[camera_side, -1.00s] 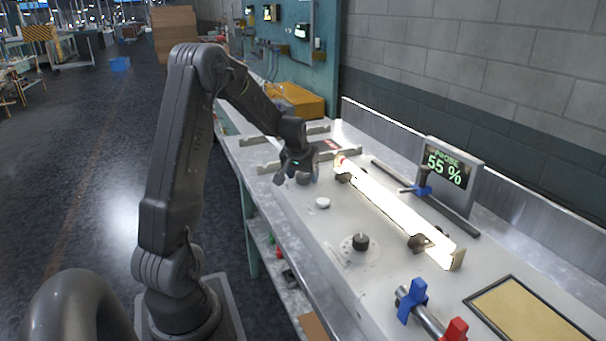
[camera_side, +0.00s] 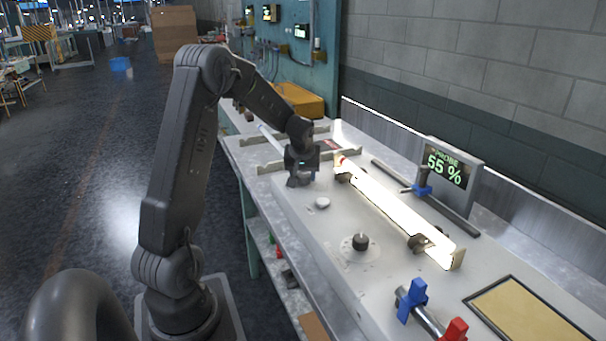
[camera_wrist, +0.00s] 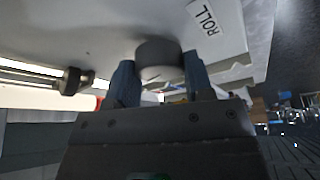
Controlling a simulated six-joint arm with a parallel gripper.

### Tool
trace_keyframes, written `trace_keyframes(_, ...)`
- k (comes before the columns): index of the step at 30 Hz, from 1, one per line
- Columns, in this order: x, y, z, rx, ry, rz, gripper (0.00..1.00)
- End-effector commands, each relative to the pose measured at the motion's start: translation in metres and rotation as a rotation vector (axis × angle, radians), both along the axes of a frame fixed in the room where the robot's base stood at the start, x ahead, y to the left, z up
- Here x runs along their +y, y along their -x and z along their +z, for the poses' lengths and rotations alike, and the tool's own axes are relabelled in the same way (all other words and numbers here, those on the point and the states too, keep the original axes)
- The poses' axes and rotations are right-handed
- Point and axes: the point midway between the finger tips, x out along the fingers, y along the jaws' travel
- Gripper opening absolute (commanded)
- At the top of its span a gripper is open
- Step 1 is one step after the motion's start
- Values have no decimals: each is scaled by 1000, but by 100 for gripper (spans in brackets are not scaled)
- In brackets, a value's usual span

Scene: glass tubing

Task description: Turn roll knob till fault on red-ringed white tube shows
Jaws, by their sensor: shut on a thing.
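The roll knob (camera_wrist: 158,58) is dark and round, beside a white label reading ROLL. My gripper (camera_wrist: 160,78) has one finger on each side of it and is shut on it. In the side view my gripper (camera_side: 298,180) is low at the far end of the bench unit and mostly hides the knob. The glowing white tube (camera_side: 395,210) lies along rollers, with a red mark at its far end. It is partly visible at the left of the wrist view (camera_wrist: 30,70). No fault can be made out on its bright surface.
A screen (camera_side: 448,168) behind the tube reads PROBE 55 %. A blue slider (camera_side: 422,186) sits on a rail beside the tube. A second black knob (camera_side: 360,241) and a white button (camera_side: 322,202) are nearer. Blue and red handles stand in front.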

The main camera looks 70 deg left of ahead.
Motion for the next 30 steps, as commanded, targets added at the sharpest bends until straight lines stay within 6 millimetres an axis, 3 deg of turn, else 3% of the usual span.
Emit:
trace_keyframes(6,-1,-1,0,1,0,111,24)
trace_keyframes(17,-1,0,0,0,-1,131,24)
trace_keyframes(18,-1,0,0,1,-2,130,49)
trace_keyframes(25,0,0,0,0,-1,130,71)
trace_keyframes(30,0,0,0,0,-1,130,72)
